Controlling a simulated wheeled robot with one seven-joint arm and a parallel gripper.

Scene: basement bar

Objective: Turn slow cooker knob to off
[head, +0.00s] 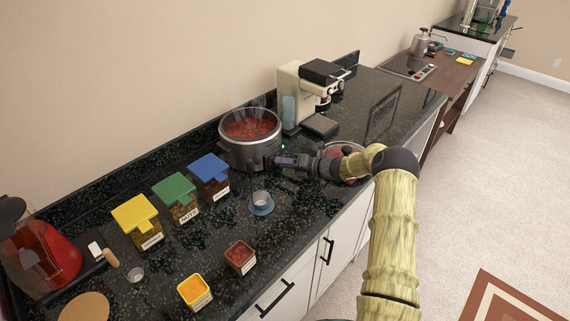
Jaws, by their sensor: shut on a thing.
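The slow cooker (237,155) is a round metal pot full of red, steaming food, standing against the wall on the dark counter. A small green light shows on its front, at the right. My gripper (275,161) reaches in from the right and is at the cooker's front, shut on what looks like the knob. The gripper covers the knob, so its setting cannot be seen.
A coffee machine (301,92) stands right of the cooker. Blue (211,174), green (177,196) and yellow (139,219) lidded boxes stand to its left. A small cup on a blue saucer (262,209) is in front. A round lid (338,149) lies partly behind my arm.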

